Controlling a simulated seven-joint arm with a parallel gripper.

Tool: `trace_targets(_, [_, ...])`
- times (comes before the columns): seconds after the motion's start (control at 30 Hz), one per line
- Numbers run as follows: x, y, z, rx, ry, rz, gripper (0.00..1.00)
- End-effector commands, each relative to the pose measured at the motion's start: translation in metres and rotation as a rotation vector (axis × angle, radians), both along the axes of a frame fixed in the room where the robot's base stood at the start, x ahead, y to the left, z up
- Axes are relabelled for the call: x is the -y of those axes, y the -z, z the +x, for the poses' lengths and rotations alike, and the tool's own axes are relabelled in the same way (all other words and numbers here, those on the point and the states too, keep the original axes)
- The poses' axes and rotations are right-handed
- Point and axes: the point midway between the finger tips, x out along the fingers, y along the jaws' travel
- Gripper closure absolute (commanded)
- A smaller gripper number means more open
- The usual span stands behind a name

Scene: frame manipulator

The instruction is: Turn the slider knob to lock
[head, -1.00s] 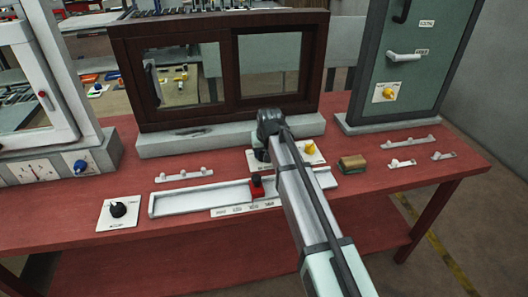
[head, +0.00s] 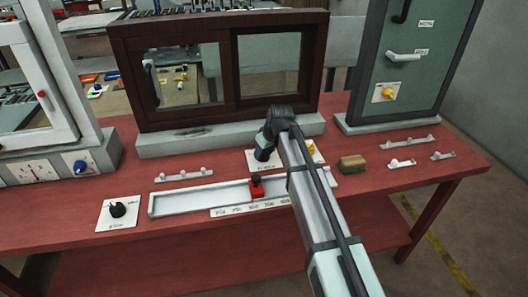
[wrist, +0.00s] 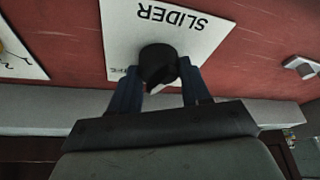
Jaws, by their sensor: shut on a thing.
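The slider knob (wrist: 158,64) is a black round knob on a white plate (wrist: 205,44) marked SLIDER, which appears upside down in the wrist view. My gripper (wrist: 160,86) has its two blue fingers on either side of this knob and is shut on it. The lower part of the plate's markings is partly hidden by the fingers. A red slider block (head: 257,188) with a black top sits in a long pale track (head: 195,202) in front of the plate.
A yellow knob (head: 311,147) is close to the right of my arm, partly covered. Another black knob (head: 118,210) sits on a plate at the left. A dark window frame (head: 222,70) on a grey base stands behind. A small wooden block (head: 353,163) lies to the right.

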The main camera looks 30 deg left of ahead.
Motion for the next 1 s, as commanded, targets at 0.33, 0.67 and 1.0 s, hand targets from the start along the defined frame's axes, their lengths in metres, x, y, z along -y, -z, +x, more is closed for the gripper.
trace_targets(0.33, [-0.0004, 0.0, 0.0035, -0.001, -0.329, 0.0, 0.84])
trace_targets(0.67, [-0.0009, 0.0, 0.0059, -0.002, -0.643, 0.001, 0.84])
trace_targets(1.0, [-0.0017, 0.0001, 0.0067, -0.001, -0.929, 0.0, 0.84])
